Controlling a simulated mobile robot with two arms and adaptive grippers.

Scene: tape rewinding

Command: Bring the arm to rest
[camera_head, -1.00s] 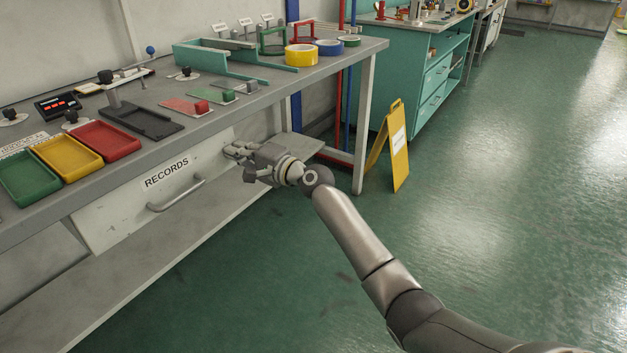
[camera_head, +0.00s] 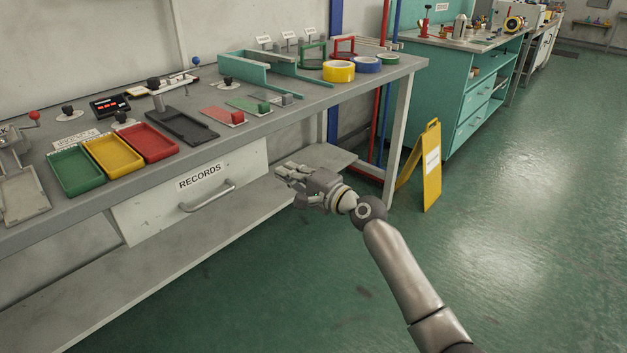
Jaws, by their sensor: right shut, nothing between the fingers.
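My right arm reaches in from the lower right. Its gripper (camera_head: 290,174) is shut and empty, pointing left. It appears in front of the workbench, to the right of the drawer marked RECORDS (camera_head: 190,190) and lower than the benchtop. In the picture the gripper overlaps the lower shelf; I cannot tell its exact distance from the bench. The drawer's handle (camera_head: 207,197) is clear of the fingers. My left gripper is not in view.
The grey workbench (camera_head: 330,97) carries green, yellow and red trays (camera_head: 147,143), a teal holder (camera_head: 262,75) and tape rolls (camera_head: 339,71). A yellow floor sign (camera_head: 431,167) stands beyond my wrist. Green floor (camera_head: 530,230) is open to the right.

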